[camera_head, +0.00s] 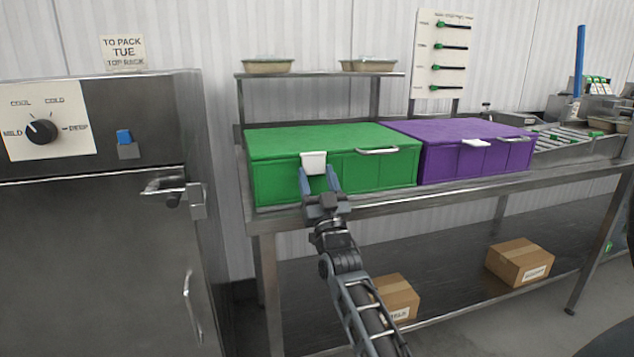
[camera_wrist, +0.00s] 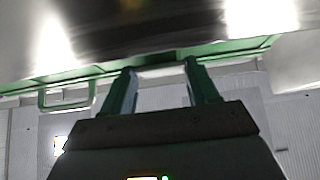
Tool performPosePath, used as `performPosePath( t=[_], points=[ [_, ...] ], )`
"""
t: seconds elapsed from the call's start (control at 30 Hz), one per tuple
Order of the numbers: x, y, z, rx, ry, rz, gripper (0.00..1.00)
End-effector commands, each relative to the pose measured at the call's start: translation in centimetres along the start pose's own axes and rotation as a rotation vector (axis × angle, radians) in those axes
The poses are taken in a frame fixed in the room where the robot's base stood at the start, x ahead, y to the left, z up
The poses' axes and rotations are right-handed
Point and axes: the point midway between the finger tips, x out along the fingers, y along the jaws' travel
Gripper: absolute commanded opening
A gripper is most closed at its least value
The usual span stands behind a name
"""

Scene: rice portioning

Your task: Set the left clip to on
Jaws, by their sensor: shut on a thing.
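The left clip is a white tab (camera_head: 314,160) on the front of the green box (camera_head: 330,138), left of that box's metal handle. My gripper (camera_head: 318,173) is at this clip, one finger on each side, and is shut on it. In the wrist view the fingers (camera_wrist: 163,78) stand either side of the white clip (camera_wrist: 160,95). A second white clip (camera_head: 475,143) is on the front of the purple box (camera_head: 455,132). The lower part of the left clip is partly hidden by my fingers, and I cannot tell its exact setting.
Both boxes stand on a steel table (camera_head: 400,204). A steel cabinet (camera_head: 90,250) with a dial (camera_head: 41,131) and a protruding latch (camera_head: 170,187) stands close on the left. A raised shelf (camera_head: 318,75) is behind the boxes. Cardboard boxes (camera_head: 519,261) lie below.

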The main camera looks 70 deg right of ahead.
Motion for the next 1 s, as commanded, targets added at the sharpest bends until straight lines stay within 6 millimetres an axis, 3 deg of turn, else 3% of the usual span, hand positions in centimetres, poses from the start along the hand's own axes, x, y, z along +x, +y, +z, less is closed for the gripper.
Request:
performPosePath(
  t=[0.07, 0.1, 0.33, 0.67, 1.0],
  points=[
    [0.0, 0.0, 0.0, 0.000, 0.001, 0.000, 0.29],
    [0.0, 0.0, 0.0, 0.000, 0.001, 0.000, 0.62],
    [0.0, 0.0, 0.0, 0.000, 0.000, 0.000, 0.84],
    [-0.5, 0.0, 0.1, 0.001, -0.001, 0.000, 0.85],
    [-5.7, 0.0, 0.1, 0.001, -0.002, 0.000, 0.85]
  ],
)
